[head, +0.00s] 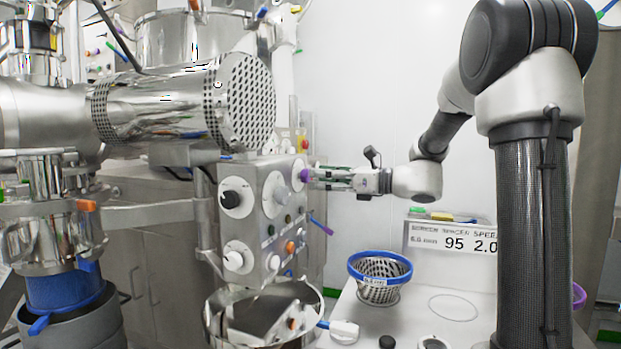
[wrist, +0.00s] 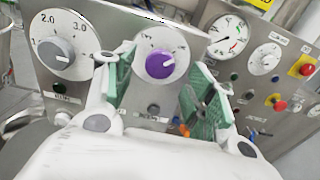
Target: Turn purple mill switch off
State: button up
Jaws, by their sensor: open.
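The purple mill switch (wrist: 160,64) is a round purple knob with a white pointer line, set on a white dial on a steel control box. In the wrist view its pointer line tilts toward the upper right. In the head view the purple knob (head: 304,175) shows on the right face of the box, just left of the fingertips. My gripper (wrist: 158,92) is open, its green-lined fingers spread to the left and right of the knob. I cannot tell whether either finger touches it. In the head view my gripper (head: 316,177) reaches in from the right, level with the knob.
A grey knob (wrist: 60,53) on a numbered dial sits left of the purple one. A gauge (wrist: 229,36) and a red button (wrist: 280,105) are on a panel to the right. A blue-rimmed basket (head: 380,270) stands on the white table below my arm.

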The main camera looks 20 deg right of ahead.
aim_at(304, 176)
jog(key=x, duration=0.3)
jog(key=shift+w+a, duration=0.2)
jog(key=shift+a, duration=0.1)
jog(key=shift+c, duration=0.5)
jog(key=c, duration=1)
jog(key=shift+o, duration=0.2)
